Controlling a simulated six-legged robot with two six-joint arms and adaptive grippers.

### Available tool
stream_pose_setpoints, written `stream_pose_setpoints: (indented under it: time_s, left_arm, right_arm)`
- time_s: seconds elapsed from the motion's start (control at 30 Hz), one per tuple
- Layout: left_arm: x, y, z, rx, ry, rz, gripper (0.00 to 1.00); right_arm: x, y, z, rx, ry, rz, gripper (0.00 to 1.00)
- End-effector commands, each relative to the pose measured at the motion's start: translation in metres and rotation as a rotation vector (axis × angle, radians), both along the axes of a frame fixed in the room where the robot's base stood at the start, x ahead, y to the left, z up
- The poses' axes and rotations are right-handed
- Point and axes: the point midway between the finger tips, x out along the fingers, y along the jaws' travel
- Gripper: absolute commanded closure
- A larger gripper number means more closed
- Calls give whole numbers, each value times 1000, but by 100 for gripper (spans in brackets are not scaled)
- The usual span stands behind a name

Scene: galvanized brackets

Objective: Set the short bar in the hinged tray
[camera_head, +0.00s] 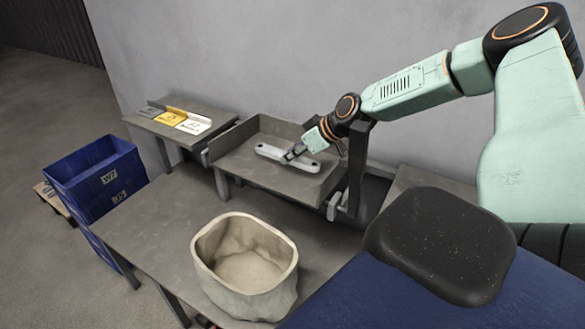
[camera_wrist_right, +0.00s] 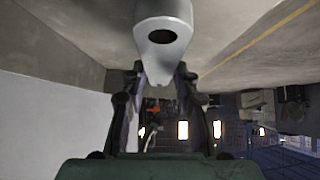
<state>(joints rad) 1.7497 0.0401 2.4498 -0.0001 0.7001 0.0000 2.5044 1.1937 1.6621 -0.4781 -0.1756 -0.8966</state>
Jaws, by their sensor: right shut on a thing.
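The short bar (camera_head: 270,151) is pale grey metal with rounded ends and a hole near each end. It lies over the floor of the hinged tray (camera_head: 240,171), a grey shallow tray with raised back and left walls. My right gripper (camera_head: 291,155) is shut on the bar near its middle. I cannot tell whether the bar touches the tray floor. In the right wrist view, one end of the bar (camera_wrist_right: 163,58) with its dark hole sticks out beyond the fingers (camera_wrist_right: 163,95). My left gripper is not in view.
A sack-like beige bin (camera_head: 245,270) stands open on the front table (camera_head: 150,225). Blue crates (camera_head: 95,170) are stacked at the left. A side table at the back left holds grey, yellow and white labelled plates (camera_head: 170,118). A dark post (camera_head: 357,170) stands right of the tray.

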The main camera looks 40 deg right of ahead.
Motion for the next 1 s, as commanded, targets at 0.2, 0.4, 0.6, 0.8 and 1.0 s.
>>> stream_pose_setpoints:
  time_s: [0.2,0.4,0.6,0.8,1.0]
  left_arm:
    - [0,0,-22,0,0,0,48]
    - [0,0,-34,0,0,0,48]
    - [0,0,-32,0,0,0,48]
    - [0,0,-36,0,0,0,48]
    - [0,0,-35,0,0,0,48]
  right_arm:
    - [0,0,-22,0,0,0,100]
    - [0,0,-35,-1,-1,0,100]
    - [0,0,-33,-1,0,1,100]
    - [0,1,-38,-1,0,1,70]
    - [0,1,-37,0,1,1,53]
